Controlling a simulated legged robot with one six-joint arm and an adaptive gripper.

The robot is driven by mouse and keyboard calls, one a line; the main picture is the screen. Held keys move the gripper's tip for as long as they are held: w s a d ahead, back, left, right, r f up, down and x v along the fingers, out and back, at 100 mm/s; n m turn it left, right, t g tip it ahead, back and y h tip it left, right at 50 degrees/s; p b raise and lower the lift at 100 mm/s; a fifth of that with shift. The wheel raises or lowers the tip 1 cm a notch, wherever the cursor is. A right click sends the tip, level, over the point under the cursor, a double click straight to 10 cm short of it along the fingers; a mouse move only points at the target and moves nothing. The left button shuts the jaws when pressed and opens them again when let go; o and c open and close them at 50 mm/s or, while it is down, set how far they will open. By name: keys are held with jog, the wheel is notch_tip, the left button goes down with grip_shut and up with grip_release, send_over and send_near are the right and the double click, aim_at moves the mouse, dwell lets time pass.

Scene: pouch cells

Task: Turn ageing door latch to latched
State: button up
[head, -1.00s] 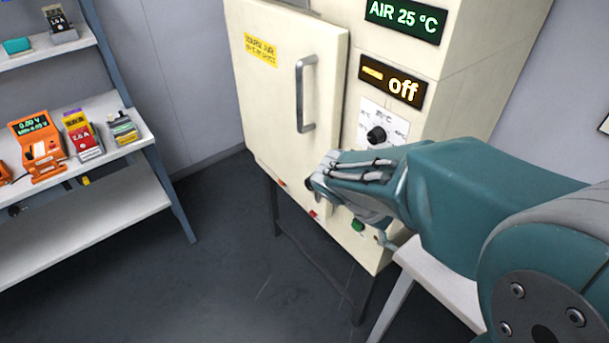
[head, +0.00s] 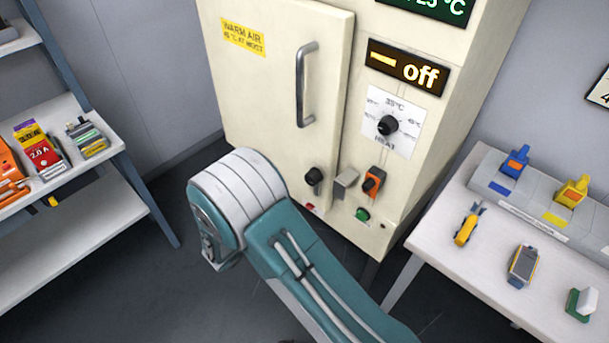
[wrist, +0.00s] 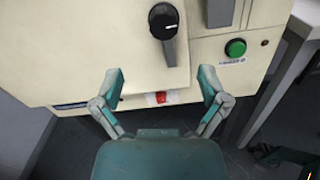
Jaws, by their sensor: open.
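The ageing door (head: 265,110) is a cream panel with a grey bar handle (head: 304,85). It sits against its cabinet; I cannot tell whether it is fully closed. The door latch (head: 313,177) is a black knob low on the door's right side. In the wrist view the latch (wrist: 164,22) has a white mark and its lever points down, not toward the grey catch (head: 346,180) on the frame at its right. My gripper (wrist: 160,82) is open and empty, below the latch and apart from it. In the head view my arm hides the gripper.
Right of the door are a heat dial (head: 388,125), an orange-and-black switch (head: 374,182) and a green button (head: 363,214). A white table (head: 490,275) with small tools stands at right. A shelf (head: 105,155) with devices stands at left.

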aim_at(308, 180)
jog(key=x, duration=1)
jog(key=shift+d, duration=0.15)
jog(key=shift+w+d, duration=0.15)
jog(key=shift+d, duration=0.2)
grip_shut()
